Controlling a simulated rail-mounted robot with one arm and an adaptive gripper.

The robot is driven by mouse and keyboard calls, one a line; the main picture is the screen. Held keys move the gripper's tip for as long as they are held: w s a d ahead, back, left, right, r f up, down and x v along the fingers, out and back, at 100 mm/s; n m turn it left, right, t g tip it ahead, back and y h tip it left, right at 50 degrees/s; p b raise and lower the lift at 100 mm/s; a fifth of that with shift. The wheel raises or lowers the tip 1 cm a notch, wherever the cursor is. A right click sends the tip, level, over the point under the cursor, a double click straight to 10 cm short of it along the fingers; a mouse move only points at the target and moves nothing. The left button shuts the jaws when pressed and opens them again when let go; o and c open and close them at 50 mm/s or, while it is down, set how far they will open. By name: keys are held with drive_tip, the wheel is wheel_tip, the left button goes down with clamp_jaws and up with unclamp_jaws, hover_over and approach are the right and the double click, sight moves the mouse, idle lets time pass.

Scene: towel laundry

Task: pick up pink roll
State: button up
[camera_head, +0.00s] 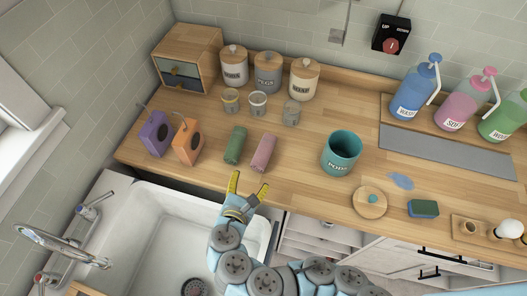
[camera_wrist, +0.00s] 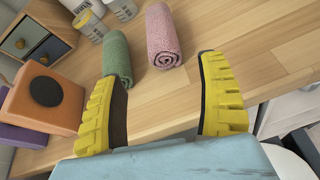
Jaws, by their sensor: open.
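The pink roll (camera_head: 263,152) is a rolled towel lying on the wooden counter, right of a green roll (camera_head: 235,145). In the wrist view the pink roll (camera_wrist: 163,38) lies beyond my fingertips, its spiral end facing me. The green roll (camera_wrist: 117,57) is to its left, partly hidden by my left finger. My gripper (camera_head: 248,187) is open and empty at the counter's front edge, just in front of the pink roll and apart from it. Its yellow fingers (camera_wrist: 165,90) are spread wide in the wrist view.
An orange box (camera_head: 187,142) and a purple box (camera_head: 156,134) stand left of the rolls. Small jars (camera_head: 259,103) stand behind them. A teal pot (camera_head: 341,153) stands to the right. The sink (camera_head: 165,235) is in front. Bare counter lies between the pink roll and the pot.

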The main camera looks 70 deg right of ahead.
sight(263, 153)
drive_tip(key=shift+w+d+f, duration=0.15)
drive_tip(key=shift+w+d, duration=0.05)
drive_tip(key=shift+d, duration=0.45)
drive_tip(key=shift+s+d+f+b, duration=0.1)
drive_tip(key=shift+d+f+b, duration=0.1)
drive_tip(key=shift+d+b, duration=0.15)
drive_tip(key=shift+b+x, duration=0.7)
drive_tip(key=shift+x, duration=5.7)
drive_tip(key=c, duration=0.9)
drive_tip(key=shift+c, duration=0.2)
drive_tip(key=shift+r, duration=0.2)
